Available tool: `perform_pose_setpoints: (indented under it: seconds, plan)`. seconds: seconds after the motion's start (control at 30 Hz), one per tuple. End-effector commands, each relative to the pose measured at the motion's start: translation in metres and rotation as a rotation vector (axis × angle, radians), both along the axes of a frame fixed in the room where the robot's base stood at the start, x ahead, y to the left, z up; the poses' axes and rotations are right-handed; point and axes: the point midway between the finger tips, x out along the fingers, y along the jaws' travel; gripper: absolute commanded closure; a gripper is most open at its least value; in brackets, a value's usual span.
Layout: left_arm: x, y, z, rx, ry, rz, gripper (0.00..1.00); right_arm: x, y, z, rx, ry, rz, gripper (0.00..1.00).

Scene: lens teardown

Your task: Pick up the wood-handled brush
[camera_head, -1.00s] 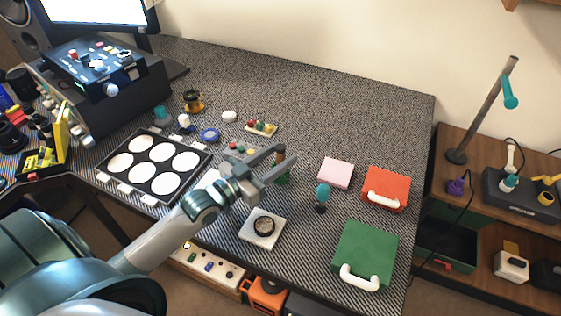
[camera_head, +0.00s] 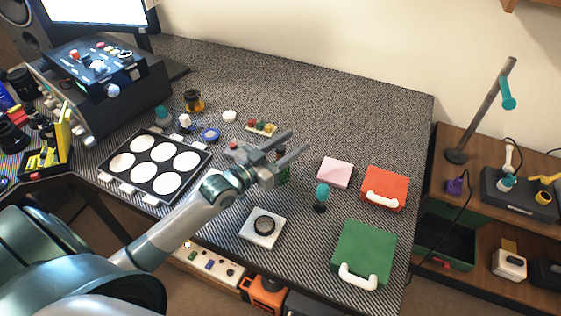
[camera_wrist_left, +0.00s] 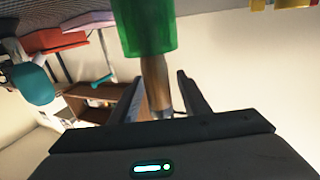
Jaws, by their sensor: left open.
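The wood-handled brush shows in the left wrist view as a wooden handle (camera_wrist_left: 155,80) with a greyish end, coming out of a green holder (camera_wrist_left: 147,30). In the head view the green holder (camera_head: 285,175) is partly hidden behind my left gripper, and the handle is mostly covered by the fingers. My left gripper (camera_head: 299,142) is open. In the left wrist view the handle lies between its two fingers (camera_wrist_left: 160,75), with gaps on both sides. My right gripper is not in view.
A teal-headed tool (camera_head: 321,196), a pink block (camera_head: 335,172), a red case (camera_head: 384,190) and a green case (camera_head: 364,250) stand to the right. A white pad with a lens ring (camera_head: 264,226) lies in front. A tray of white discs (camera_head: 197,182) is at left. The table's back is clear.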

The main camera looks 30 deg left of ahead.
Motion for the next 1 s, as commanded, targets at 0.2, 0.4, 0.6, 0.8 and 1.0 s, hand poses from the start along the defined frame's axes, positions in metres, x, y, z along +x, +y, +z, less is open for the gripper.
perform_pose_setpoints:
  seconds: [0.2,0.4,0.6,0.8,1.0]
  plan:
    - [0.000,0.000,0.000,0.000,0.000,0.000,0.86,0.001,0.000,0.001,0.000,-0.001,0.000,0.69]
    - [0.000,0.000,0.000,0.000,0.000,0.000,1.00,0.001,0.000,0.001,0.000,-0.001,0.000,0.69]
    - [0.000,0.000,0.002,0.001,0.000,0.000,1.00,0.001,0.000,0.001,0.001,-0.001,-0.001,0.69]
    - [0.000,0.000,0.017,0.001,-0.003,-0.001,1.00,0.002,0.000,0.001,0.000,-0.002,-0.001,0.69]
    - [0.000,0.000,0.049,0.001,-0.006,-0.001,1.00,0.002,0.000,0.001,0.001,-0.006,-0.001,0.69]
